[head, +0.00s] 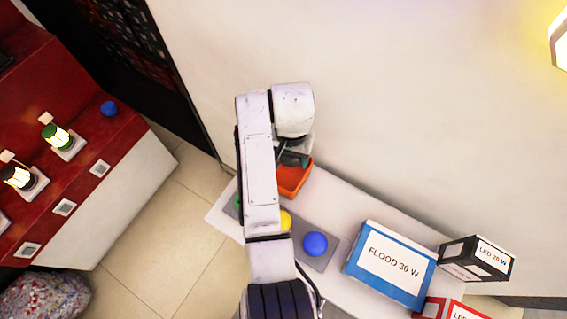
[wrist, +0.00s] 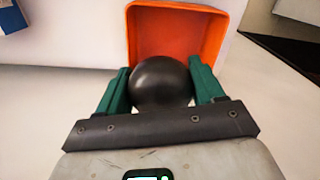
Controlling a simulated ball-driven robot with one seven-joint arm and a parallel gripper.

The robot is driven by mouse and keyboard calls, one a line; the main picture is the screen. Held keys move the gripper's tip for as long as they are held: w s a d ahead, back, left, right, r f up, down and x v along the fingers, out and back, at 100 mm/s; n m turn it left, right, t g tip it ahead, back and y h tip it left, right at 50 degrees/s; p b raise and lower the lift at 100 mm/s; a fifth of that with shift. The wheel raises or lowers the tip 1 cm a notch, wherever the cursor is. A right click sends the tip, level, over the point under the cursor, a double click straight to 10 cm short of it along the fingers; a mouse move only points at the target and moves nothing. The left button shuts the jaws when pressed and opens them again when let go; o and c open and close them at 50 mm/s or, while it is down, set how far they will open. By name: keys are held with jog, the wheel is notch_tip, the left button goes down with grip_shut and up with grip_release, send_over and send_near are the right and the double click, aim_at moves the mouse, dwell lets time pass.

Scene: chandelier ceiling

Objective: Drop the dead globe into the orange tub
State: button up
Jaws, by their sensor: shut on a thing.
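The dead globe, a dark grey-black ball (wrist: 160,82), sits between the two green fingers of my gripper (wrist: 161,88) in the wrist view. My gripper is shut on it. The orange tub (wrist: 175,36) lies just beyond the globe, and the globe overlaps its near part in that view. I cannot tell how high the globe is above the tub. In the head view the orange tub (head: 293,180) stands on the white shelf, partly hidden by my arm. My gripper (head: 294,160) shows only in part there, over the tub's far side; the globe is not clear.
A grey tray (head: 322,262) holds a blue ball (head: 315,244) and a yellow ball (head: 286,220). A blue FLOOD 30 W box (head: 389,265) and a black LED box (head: 477,259) stand to the right. A red counter (head: 75,165) with lamps is at left.

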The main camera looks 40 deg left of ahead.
jog(key=shift+r, duration=0.1)
jog(key=o, duration=1.1)
notch_tip(320, 180, up, 11)
jog(key=shift+f, duration=0.15)
dwell(0.3)
